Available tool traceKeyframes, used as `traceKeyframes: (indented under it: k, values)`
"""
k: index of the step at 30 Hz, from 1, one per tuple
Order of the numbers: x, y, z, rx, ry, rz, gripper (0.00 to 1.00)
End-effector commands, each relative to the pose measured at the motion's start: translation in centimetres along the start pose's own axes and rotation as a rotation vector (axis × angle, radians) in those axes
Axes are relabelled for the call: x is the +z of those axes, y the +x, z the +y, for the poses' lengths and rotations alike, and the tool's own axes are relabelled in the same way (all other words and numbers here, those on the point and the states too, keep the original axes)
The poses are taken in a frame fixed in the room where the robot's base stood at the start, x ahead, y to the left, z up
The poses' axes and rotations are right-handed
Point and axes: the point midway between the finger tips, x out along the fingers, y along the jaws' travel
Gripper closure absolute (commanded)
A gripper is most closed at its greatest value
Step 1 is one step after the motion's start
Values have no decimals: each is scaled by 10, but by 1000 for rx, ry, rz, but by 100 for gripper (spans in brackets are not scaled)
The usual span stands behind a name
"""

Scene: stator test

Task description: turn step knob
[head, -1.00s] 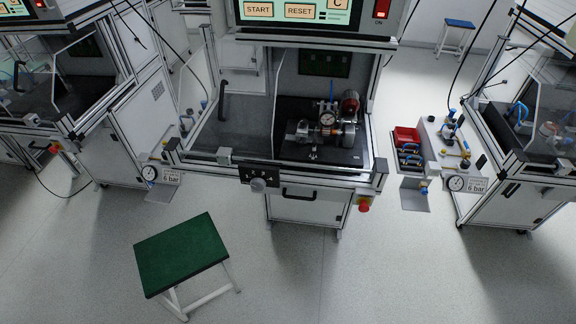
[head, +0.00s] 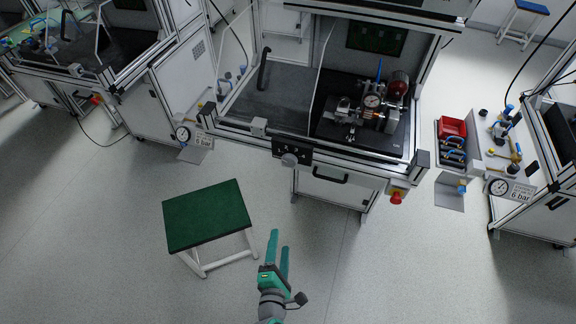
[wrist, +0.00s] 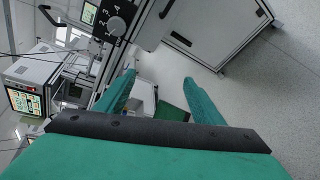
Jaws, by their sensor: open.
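The step knob (head: 289,160) is a round grey knob on a black panel (head: 305,158) at the front edge of the middle test station. In the wrist view the knob (wrist: 116,25) shows at the top left, with markings on the black panel around it. My gripper (head: 279,241) has green fingers and is in front of and below the panel in the head view, apart from the knob. In the wrist view its two fingers (wrist: 159,77) are spread with nothing between them. The knob's exact setting is too small to read.
A green-topped stool (head: 207,215) stands left of my gripper. A red emergency button (head: 396,198) sits at the station's right front corner. A drawer handle (head: 330,176) is below the panel. Pressure gauges (head: 497,187) and red and dark bins (head: 452,128) are at the right.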

Motion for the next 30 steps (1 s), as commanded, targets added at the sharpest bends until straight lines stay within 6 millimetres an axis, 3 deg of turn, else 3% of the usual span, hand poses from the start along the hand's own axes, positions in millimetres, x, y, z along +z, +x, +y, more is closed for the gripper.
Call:
traceKeyframes:
  k: [1,6,12,16,22,30]
  values:
    - [0,21,14,17,-118,-30,38]
    - [7,73,56,28,-512,-161,38]
    - [18,106,100,12,-812,-297,38]
    - [22,114,115,1,-900,-343,38]
    - [28,129,121,-4,-925,-357,38]
    - [43,173,128,-4,-921,-357,38]
